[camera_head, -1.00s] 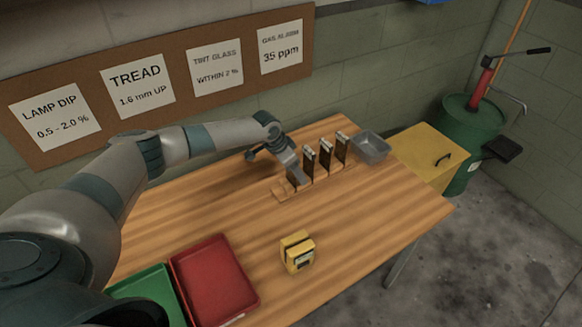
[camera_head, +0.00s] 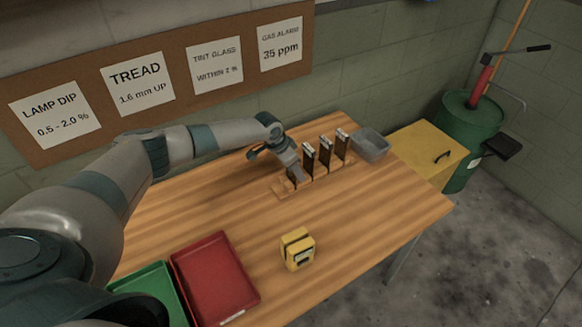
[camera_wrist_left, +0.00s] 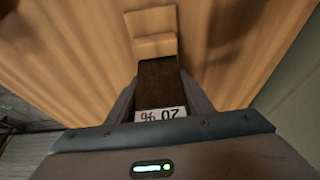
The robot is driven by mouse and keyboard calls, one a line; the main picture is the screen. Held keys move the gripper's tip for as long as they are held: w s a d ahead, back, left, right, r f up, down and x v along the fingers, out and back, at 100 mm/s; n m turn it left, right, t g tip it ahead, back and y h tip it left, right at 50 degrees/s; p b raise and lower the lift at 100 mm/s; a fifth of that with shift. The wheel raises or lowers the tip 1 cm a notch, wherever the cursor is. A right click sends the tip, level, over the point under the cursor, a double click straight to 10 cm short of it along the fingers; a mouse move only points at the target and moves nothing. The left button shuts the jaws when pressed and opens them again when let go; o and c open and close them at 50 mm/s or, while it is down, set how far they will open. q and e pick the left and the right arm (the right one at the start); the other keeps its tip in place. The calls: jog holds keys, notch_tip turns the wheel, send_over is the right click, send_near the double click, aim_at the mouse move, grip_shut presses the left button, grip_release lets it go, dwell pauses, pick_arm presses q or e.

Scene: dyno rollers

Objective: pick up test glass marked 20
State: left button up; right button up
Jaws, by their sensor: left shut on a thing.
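The test glass marked 20 (camera_wrist_left: 160,88) is a dark plate with a white "20 %" label, seen upside down in the left wrist view. My left gripper (camera_wrist_left: 160,102) is shut on it, one finger on each side. In the head view my left gripper (camera_head: 295,172) is at the left end of the wooden rack (camera_head: 280,190), and it hides most of that glass. Whether the glass is clear of its slot cannot be told. Several other dark glasses with pale labels (camera_head: 325,150) stand upright in the rack to the right. My right gripper is not in view.
A grey bin (camera_head: 371,146) stands past the rack's right end. A yellow device (camera_head: 298,250) sits at the table's front. A red tray (camera_head: 215,278) and a green tray (camera_head: 150,292) lie at front left. The table (camera_head: 370,205) is bare at right.

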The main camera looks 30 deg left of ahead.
pick_arm(q)
jog(key=shift+r, duration=0.15)
jog(key=shift+r+b, duration=0.35)
jog(key=shift+r, duration=0.1)
notch_tip(320, 180, up, 2)
jog(key=shift+w+r+b, duration=0.1)
jog(key=shift+r+b, duration=0.05)
jog(key=shift+b, duration=0.45)
jog(key=s+d+r+b, duration=0.3)
jog(key=d+r, duration=0.4)
jog(key=d, duration=0.4)
jog(key=shift+d+r, duration=0.15)
jog(key=shift+r, duration=0.15)
dwell(0.4)
